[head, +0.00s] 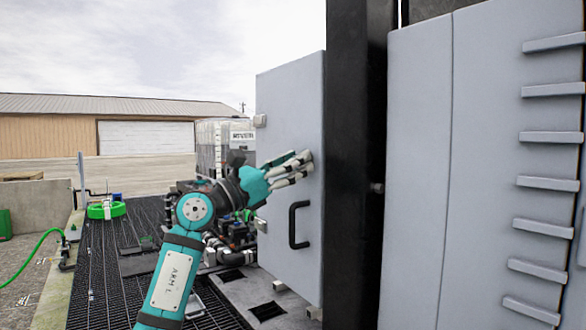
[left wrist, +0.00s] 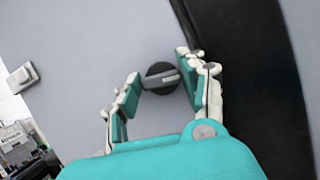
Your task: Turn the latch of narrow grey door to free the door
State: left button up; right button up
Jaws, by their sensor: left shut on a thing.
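The narrow grey door (head: 289,100) stands upright beside a black post in the head view, with a black bar handle (head: 293,228) low on it. The latch (left wrist: 160,77), a round black disc with a grey bar across it, is on the door face near the black edge in the left wrist view. My left gripper (head: 302,166) is at the door, above the handle, its two fingers on either side of the latch bar and shut on it. In the head view the fingers hide the latch. My right gripper is not in view.
A black post (head: 352,150) stands right of the door, then a large grey cabinet (head: 417,180) with several ledges. Pumps and pipes (head: 235,235) lie below my left arm. Dark grating (head: 110,270) runs back on the left, with a green hose (head: 35,250) beside it.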

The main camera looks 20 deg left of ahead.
pick_arm(q)
jog(key=m+g+p, duration=0.1)
jog(key=m+g, duration=0.1)
jog(key=m, duration=0.4)
jog(key=m+g+p, duration=0.1)
jog(key=m+g, duration=0.2)
jog(key=m, duration=0.4)
jog(key=m+g+p, duration=0.2)
jog(key=m, duration=0.4)
jog(key=shift+a+r+m+g+h, duration=0.1)
jog(key=shift+m+g+h, duration=0.2)
jog(key=shift+m, duration=0.1)
jog(key=o, duration=1.2)
jog(key=shift+c, duration=0.2)
jog(key=v, duration=1.2)
